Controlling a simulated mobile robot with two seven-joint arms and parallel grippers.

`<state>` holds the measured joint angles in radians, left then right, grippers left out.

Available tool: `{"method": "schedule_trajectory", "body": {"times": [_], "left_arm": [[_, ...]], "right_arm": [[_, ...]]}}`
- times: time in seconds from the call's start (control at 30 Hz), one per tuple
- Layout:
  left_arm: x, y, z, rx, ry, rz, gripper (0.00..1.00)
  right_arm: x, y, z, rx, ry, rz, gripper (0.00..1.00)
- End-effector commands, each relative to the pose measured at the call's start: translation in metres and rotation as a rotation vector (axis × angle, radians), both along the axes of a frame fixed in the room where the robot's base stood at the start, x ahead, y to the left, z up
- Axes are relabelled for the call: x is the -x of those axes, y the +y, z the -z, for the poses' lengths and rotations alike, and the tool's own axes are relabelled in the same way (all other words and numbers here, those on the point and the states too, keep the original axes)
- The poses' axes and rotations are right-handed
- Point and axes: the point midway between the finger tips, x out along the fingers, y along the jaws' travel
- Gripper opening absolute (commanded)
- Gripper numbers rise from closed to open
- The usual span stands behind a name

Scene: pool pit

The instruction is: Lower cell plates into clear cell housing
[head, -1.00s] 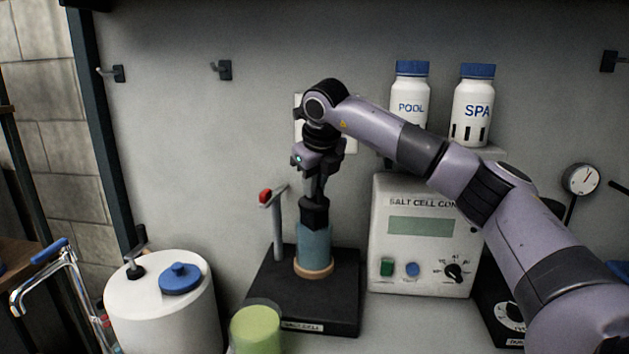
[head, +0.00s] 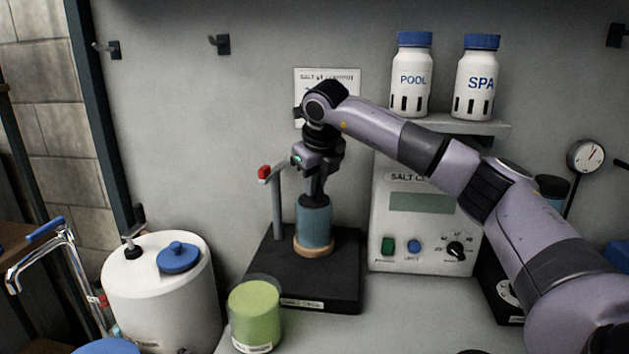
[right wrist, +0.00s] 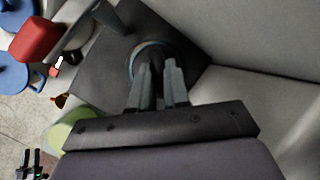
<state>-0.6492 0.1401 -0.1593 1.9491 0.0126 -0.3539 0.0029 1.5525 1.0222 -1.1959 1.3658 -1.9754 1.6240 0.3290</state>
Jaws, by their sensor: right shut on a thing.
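The clear cell housing (head: 315,230) is a bluish see-through cylinder, upright in a tan ring on a black base (head: 345,270). My right gripper (head: 316,192) points straight down at the housing's open top. It is shut on the cell plates, whose dark part (head: 314,203) shows at the housing's mouth; the rest is hard to make out inside. In the right wrist view, the fingers (right wrist: 158,82) reach to the round rim of the housing (right wrist: 136,56), with dark material between them.
A red-topped grey post (head: 277,205) stands close left of the housing. A green-filled clear jar (head: 255,312) is in front. A white tank (head: 160,300) stands left, the salt cell control box (head: 420,225) right. Bottles (head: 411,80) sit on a shelf behind.

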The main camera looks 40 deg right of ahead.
Motion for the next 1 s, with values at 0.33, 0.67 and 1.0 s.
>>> {"method": "schedule_trajectory", "body": {"times": [0.33, 0.67, 1.0], "left_arm": [[-0.0001, 0.0, 0.0001, 0.0, 0.0, 0.0, 0.43], [-0.0001, 0.0, 0.0005, 0.0, 0.0, 0.0, 0.43], [-0.0001, 0.0, 0.0005, 0.0, -0.001, 0.0, 0.43]], "right_arm": [[-0.0001, -0.0001, 0.001, 0.0, -0.001, 0.001, 0.0], [0.0, -0.0001, 0.0054, 0.0, -0.001, 0.0, 0.0], [0.0001, 0.0, 0.0057, 0.0, 0.0, 0.0, 0.46]]}}
